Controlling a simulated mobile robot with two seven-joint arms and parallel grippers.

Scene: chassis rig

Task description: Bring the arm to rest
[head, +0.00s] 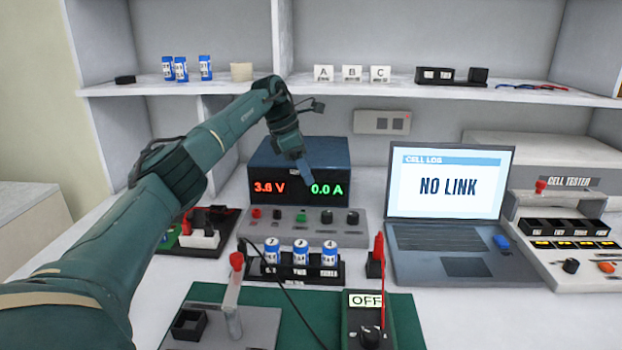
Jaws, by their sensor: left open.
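My left arm comes in from the left and reaches up over the bench. Its gripper (307,178) points down in front of the power supply (262,158), whose display reads 3.6 V and 0.0 A. The gripper is open and I see nothing held in it. Its fingertips look small and partly blend with the dark power supply behind them. My right gripper is not in view.
Below the gripper, several blue cells stand in a black rack (262,270). A laptop (450,240) reads NO LINK, with a cell tester (565,225) to its right. A meter (368,325) reads OFF. A lever fixture (235,325) stands front left. A shelf (420,95) crosses behind.

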